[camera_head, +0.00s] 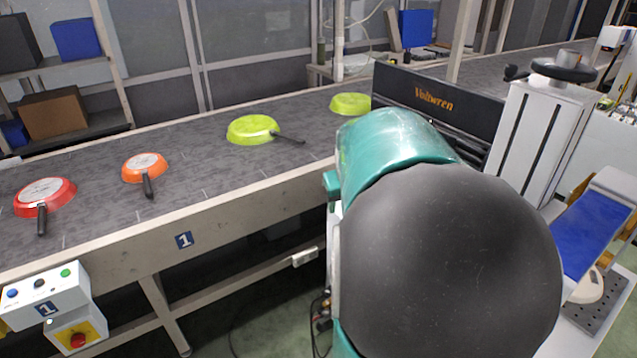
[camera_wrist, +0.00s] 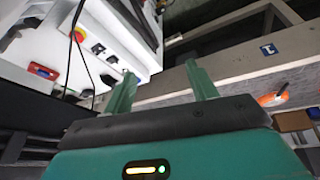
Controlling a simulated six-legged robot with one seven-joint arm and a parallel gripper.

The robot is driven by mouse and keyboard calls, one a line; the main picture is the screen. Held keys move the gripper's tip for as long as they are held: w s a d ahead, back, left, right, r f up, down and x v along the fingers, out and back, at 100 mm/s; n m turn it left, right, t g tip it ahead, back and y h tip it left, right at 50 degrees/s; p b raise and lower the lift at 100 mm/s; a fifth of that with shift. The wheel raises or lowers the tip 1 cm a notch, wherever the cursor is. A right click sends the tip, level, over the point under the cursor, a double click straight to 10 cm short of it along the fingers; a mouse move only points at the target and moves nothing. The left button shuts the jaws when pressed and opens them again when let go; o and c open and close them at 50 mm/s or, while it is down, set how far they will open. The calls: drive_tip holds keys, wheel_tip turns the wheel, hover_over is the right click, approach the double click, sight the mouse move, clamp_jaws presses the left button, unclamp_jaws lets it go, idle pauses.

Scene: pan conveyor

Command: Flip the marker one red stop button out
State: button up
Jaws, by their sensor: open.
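The marker one red stop button (camera_head: 78,341) sits on a yellow plate at the lower left of the head view. It is below a white control box (camera_head: 45,294) bearing a blue "1" label. I cannot tell whether the button is in or out. In the wrist view, a round red button (camera_wrist: 79,37) on yellow shows on a white box at the upper left; I cannot tell for sure that it is the same one. My gripper (camera_wrist: 162,86) is open and empty, its two green fingers apart, with the button beyond and left of them. The gripper is hidden in the head view.
The conveyor (camera_head: 225,175) carries red (camera_head: 60,197), orange (camera_head: 150,163) and green pans. A blue "1" marker (camera_head: 184,240) is on its side rail. A black "Voltwren" machine (camera_head: 430,98) stands over the belt. A thin dark cable (camera_wrist: 85,60) hangs near the white box in the wrist view.

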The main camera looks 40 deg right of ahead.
drive_tip(key=s+d+f+m, duration=0.1)
drive_tip(key=s+d+f, duration=0.1)
drive_tip(key=s+d, duration=0.35)
drive_tip(key=s+d+f+m, duration=0.1)
drive_tip(key=s+d+f, duration=0.2)
drive_tip(key=d, duration=0.5)
drive_tip(key=s+d+f+m, duration=0.1)
drive_tip(key=s+d+f, duration=0.1)
drive_tip(key=s+d, duration=0.35)
drive_tip(key=x, duration=0.5)
drive_tip(key=w+d+x, duration=0.1)
drive_tip(key=x, duration=0.3)
drive_tip(key=d+r+x, duration=0.1)
drive_tip(key=x, duration=0.4)
drive_tip(key=shift+w+f, duration=0.25)
drive_tip(key=shift+f, duration=0.05)
